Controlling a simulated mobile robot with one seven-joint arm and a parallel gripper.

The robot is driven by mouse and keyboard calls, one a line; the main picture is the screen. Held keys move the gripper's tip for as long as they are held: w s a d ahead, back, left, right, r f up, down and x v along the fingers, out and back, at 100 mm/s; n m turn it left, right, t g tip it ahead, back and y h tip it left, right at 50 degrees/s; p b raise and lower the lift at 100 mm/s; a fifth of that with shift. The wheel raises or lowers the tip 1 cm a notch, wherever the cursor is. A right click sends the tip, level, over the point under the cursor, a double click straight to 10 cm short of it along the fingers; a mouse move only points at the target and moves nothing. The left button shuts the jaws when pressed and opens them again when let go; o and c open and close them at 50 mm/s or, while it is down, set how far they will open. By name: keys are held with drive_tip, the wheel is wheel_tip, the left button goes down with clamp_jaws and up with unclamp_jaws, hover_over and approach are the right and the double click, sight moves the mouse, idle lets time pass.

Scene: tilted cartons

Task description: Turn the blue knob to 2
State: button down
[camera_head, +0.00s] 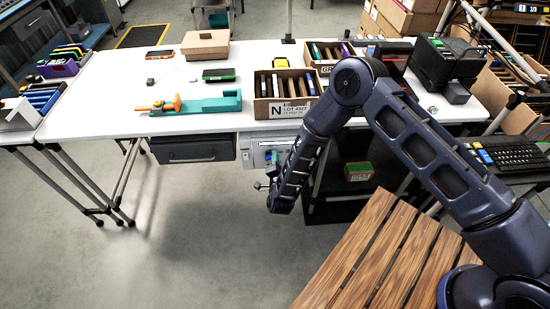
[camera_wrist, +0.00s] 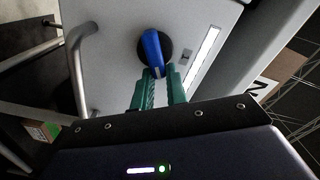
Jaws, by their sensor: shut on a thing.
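The blue knob (camera_wrist: 152,48) shows in the wrist view on a black round base, set on a pale grey panel (camera_wrist: 110,50). My gripper (camera_wrist: 158,76) has two green fingers, one on each side of the knob's near end, and is shut on it. The knob's bar runs nearly up and down in the picture, leaning slightly. I cannot read any numbers around it. In the head view my gripper (camera_head: 271,160) is at the front of the white unit (camera_head: 265,147) under the table, and the knob is hidden there.
A metal bar handle (camera_wrist: 78,75) stands out left of the knob, and a small switch (camera_wrist: 187,57) and a white strip lie to its right. The white table (camera_head: 150,90) is above, with cartons of items on top. A slatted wooden surface (camera_head: 385,255) is at the lower right.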

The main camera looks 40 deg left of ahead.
drive_tip(key=m, duration=0.3)
drive_tip(key=shift+w+d+f+m, duration=0.15)
drive_tip(key=shift+f+m, duration=0.15)
drive_tip(key=shift+f, duration=0.1)
drive_tip(key=shift+f+m, duration=0.2)
drive_tip(key=shift+m, duration=0.9)
drive_tip(key=c, duration=1.4)
unclamp_jaws()
drive_tip(key=v, duration=1)
drive_tip(key=shift+s+d, duration=0.25)
drive_tip(key=shift+s, duration=0.05)
